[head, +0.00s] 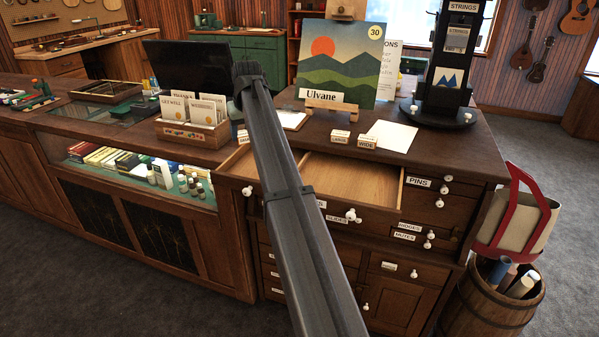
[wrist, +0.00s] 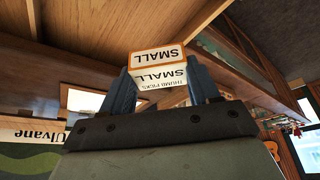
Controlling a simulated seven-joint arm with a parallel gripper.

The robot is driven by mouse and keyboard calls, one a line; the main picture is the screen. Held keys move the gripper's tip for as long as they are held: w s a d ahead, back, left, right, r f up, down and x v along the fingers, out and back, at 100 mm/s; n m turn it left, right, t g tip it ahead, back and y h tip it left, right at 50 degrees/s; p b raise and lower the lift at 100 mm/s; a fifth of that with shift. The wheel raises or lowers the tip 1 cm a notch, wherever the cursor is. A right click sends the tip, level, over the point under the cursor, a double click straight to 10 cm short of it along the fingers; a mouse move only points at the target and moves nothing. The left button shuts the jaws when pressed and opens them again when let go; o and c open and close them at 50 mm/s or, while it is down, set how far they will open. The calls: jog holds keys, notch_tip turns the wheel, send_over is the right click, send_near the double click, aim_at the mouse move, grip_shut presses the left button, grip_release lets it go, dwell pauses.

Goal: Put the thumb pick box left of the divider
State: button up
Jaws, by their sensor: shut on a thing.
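The thumb pick box (wrist: 158,62) is white with an orange border and is marked SMALL and THUMB PICKS. In the wrist view it sits between the two blue-grey fingers of my gripper (wrist: 161,82), which is shut on it. In the head view my dark arm hides the gripper and the box. An open wooden drawer (head: 352,180) lies in the counter front, behind and to both sides of my arm. A thin divider (head: 304,159) shows at its back, just right of my arm; the rest is covered. The drawer's visible right part is bare.
Two small boxes, LARGE (head: 340,136) and WIDE (head: 367,142), stand on the counter behind the drawer, beside white paper (head: 391,135). The Ulvane painting (head: 340,62), a black strings stand (head: 438,114) and a card box (head: 193,131) are nearby.

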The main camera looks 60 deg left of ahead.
aim_at(248, 168)
jog(key=shift+f, duration=4.95)
jog(key=shift+f, duration=0.15)
jog(key=o, duration=1)
jog(key=v, duration=1.2)
